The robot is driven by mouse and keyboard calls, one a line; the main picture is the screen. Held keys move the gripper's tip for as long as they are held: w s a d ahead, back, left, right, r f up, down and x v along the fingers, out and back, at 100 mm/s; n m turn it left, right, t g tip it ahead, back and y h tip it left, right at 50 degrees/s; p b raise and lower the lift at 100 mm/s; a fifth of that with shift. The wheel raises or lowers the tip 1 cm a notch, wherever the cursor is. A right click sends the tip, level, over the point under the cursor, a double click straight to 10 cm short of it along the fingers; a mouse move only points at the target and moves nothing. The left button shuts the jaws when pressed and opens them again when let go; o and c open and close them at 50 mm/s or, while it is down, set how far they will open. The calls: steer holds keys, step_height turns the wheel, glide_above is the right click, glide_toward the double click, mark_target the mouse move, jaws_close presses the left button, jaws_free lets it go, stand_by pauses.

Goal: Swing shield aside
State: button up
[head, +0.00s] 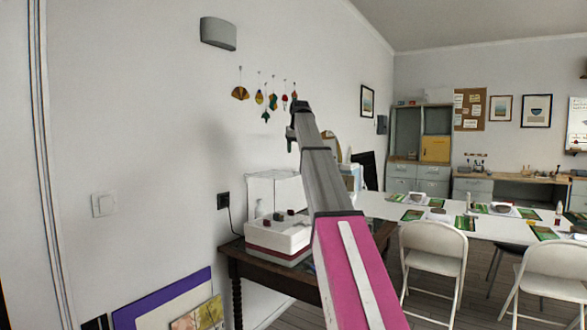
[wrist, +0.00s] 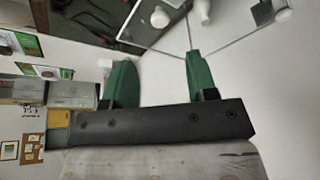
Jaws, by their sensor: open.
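The clear shield (head: 273,188) stands on a white and red machine (head: 270,241) on the dark wooden table, left of my arm in the head view. Its faces are transparent with thin pale edges. In the wrist view, thin frame edges and white rounded parts (wrist: 160,17) show at the top; I cannot tell which edge belongs to the shield. My gripper (wrist: 158,58) has two green fingers spread apart with nothing between them. In the head view, my gripper is at the far end of my raised arm, above the shield and apart from it.
The dark table (head: 236,262) stands against the left wall. A black wall box with a cable (head: 223,200) is beside the machine. Framed pictures lean on the wall below. White folding chairs (head: 432,262) and a long white table (head: 385,206) occupy the right.

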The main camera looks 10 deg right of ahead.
steer(key=x, duration=0.9)
steer(key=shift+w+f, duration=0.1)
steer(key=shift+f, duration=0.15)
jaws_close()
